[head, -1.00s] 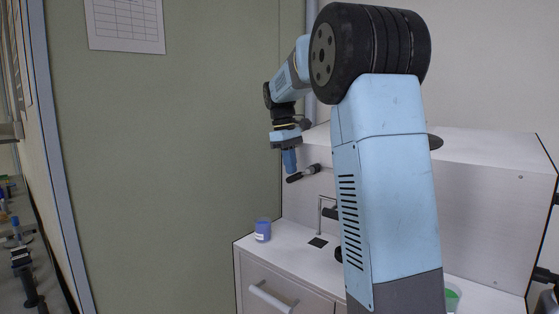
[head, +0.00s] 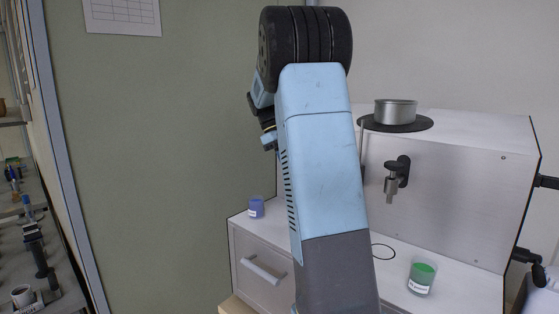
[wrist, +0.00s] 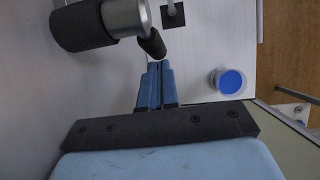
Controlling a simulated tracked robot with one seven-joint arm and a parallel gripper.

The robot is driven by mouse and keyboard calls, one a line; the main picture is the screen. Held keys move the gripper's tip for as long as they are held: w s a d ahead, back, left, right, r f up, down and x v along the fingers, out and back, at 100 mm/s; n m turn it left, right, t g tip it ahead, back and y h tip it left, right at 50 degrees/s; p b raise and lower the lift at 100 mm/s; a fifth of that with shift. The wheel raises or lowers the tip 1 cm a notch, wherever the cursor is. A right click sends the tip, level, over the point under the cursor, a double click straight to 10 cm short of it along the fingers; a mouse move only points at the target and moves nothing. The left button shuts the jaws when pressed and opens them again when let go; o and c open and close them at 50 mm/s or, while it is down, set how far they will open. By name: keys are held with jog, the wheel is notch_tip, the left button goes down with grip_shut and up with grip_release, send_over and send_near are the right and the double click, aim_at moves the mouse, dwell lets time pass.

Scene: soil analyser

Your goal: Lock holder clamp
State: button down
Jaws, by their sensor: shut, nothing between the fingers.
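In the wrist view, a fitting with a thick black cylinder, a grey metal collar and a short black lever (wrist: 152,44), likely the holder clamp, sticks out from the left. My gripper (wrist: 158,66) has its blue fingers shut and empty, with their tips just below the lever's end. I cannot tell whether they touch. In the head view, my arm hides this fitting and the fingertips. A second fitting (head: 397,178), with a black knob and a metal nozzle, shows on the front panel of the white analyser (head: 455,195), right of my arm.
A blue cup (head: 256,208) stands on the white counter at the left; it also shows in the wrist view (wrist: 229,81). A green-filled cup (head: 422,278) stands at the right. A metal dish (head: 396,112) sits on a black disc on top of the analyser. A green wall (head: 165,150) is at the left.

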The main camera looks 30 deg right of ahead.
jog(key=shift+s+f, duration=0.25)
jog(key=shift+f, duration=0.05)
jog(key=shift+s+f, duration=0.1)
jog(key=shift+f, duration=0.05)
dwell(0.6)
jog(key=v, duration=1.4)
jog(key=shift+f, duration=0.15)
